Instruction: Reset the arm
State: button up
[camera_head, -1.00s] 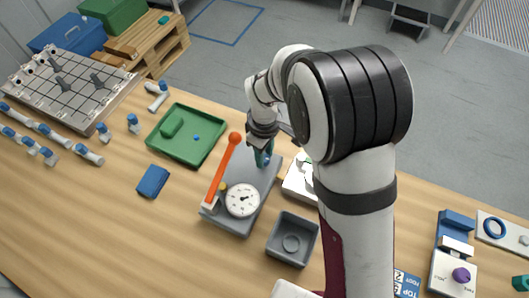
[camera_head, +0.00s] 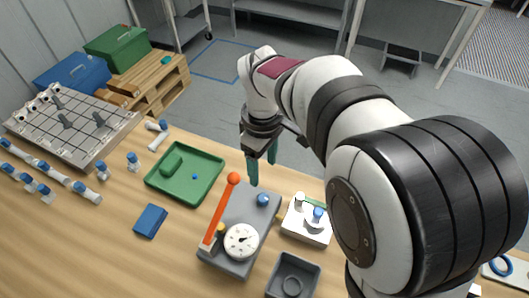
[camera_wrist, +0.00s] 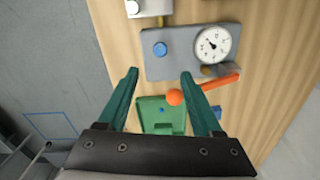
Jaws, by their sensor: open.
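My gripper (camera_head: 262,168) has green fingers and is raised above the back end of the grey gauge fixture in the head view. In the wrist view my gripper (camera_wrist: 160,92) is open with nothing between its fingers. The grey fixture (camera_wrist: 180,66) bears a blue knob (camera_wrist: 160,49), a white dial gauge (camera_wrist: 213,44) and an orange lever with a ball end (camera_wrist: 175,97). In the head view the fixture (camera_head: 232,263) shows the blue knob (camera_head: 263,200), the dial (camera_head: 241,241) and the orange lever (camera_head: 221,212) standing tilted. My arm hides the right of the table.
A green tray (camera_head: 205,158) and a blue block (camera_head: 150,221) lie left of the fixture. A white fixture (camera_head: 306,231) and a dark open box (camera_head: 272,285) stand at its right. A gridded plate (camera_head: 35,145) and several white-and-blue fittings (camera_head: 83,190) lie at far left.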

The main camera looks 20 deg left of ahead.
notch_tip(320, 180, up, 3)
jog(key=shift+r, duration=0.15)
dwell(0.3)
jog(key=s+d+r+m, duration=0.2)
jog(key=d+m, duration=0.3)
jog(key=d, duration=0.4)
jog(key=s+d+f+m+y, duration=0.1)
jog(key=s+d+f+m, duration=0.2)
jog(key=s+d+m, duration=1)
jog(key=s+m, duration=0.2)
jog(key=m, duration=0.1)
jog(key=shift+s+m+y, duration=0.3)
jog(key=shift+s+y, duration=0.05)
jog(key=shift+y, duration=0.05)
jog(key=shift+w, duration=0.1)
dwell(1.0)
